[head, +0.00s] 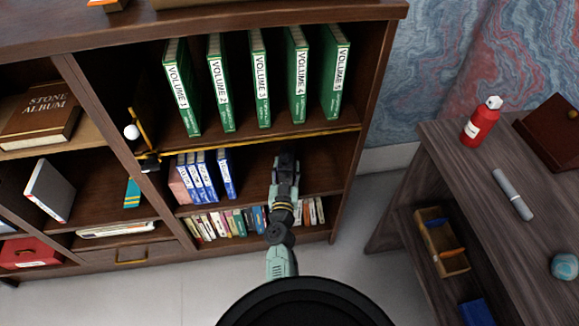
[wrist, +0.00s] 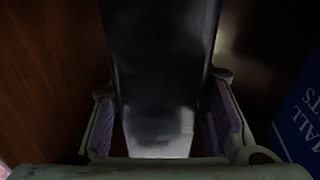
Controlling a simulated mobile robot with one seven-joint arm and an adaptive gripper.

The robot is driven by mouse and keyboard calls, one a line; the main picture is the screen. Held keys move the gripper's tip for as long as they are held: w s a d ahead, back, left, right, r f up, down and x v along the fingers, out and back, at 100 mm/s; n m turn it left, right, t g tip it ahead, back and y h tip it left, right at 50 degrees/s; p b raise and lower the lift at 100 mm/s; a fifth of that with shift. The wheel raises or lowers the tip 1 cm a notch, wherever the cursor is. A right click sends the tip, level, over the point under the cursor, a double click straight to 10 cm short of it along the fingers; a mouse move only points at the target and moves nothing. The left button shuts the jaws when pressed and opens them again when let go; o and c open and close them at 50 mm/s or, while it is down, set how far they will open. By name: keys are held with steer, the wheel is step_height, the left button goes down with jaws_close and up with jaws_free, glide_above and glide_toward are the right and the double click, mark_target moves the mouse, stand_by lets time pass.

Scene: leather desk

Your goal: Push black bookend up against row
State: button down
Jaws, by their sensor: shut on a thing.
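A row of books (head: 202,178), one pink and several blue and white, stands at the left of the middle shelf. Its rightmost blue book (head: 227,174) is set slightly apart from the others and tilts a little. My gripper (head: 286,172) reaches into this shelf to the right of the row, with a gap between. It is shut on the black bookend (head: 288,158), which is largely hidden by the gripper in the head view. In the wrist view the bookend (wrist: 160,60) is a dark upright plate between the two finger pads, and a blue book (wrist: 302,115) shows at the right edge.
The shelf board above (head: 265,137) carries green volumes. Small books (head: 220,224) fill the shelf below. The bookcase's right side panel (head: 352,150) stands right of my gripper. A side desk (head: 470,190) with a red bottle (head: 480,122) is farther right.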

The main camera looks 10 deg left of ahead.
steer(key=shift+s+a, duration=0.2)
steer(key=shift+a, duration=0.3)
steer(key=shift+a+p, duration=0.25)
steer(key=shift+p, duration=0.05)
steer(key=shift+s+a+p, duration=0.5)
steer(key=shift+a+p, duration=0.4)
steer(key=shift+a, duration=0.65)
steer(key=shift+s+a+p, duration=0.55)
steer(key=shift+a+p, duration=0.35)
steer(key=shift+a, duration=0.65)
steer(key=shift+s+a+p, duration=0.5)
steer(key=shift+a+p, duration=0.4)
steer(key=shift+a, duration=0.65)
steer(key=shift+a, duration=0.1)
steer(key=shift+s+a+p, duration=0.25)
steer(key=shift+a+p, duration=0.05)
steer(key=shift+a, duration=0.35)
steer(key=shift+s+a+p, duration=0.2)
steer(key=shift+a+p, duration=0.05)
steer(key=shift+a, duration=0.35)
steer(key=c, duration=0.8)
jaws_free()
steer(key=shift+c, duration=0.2)
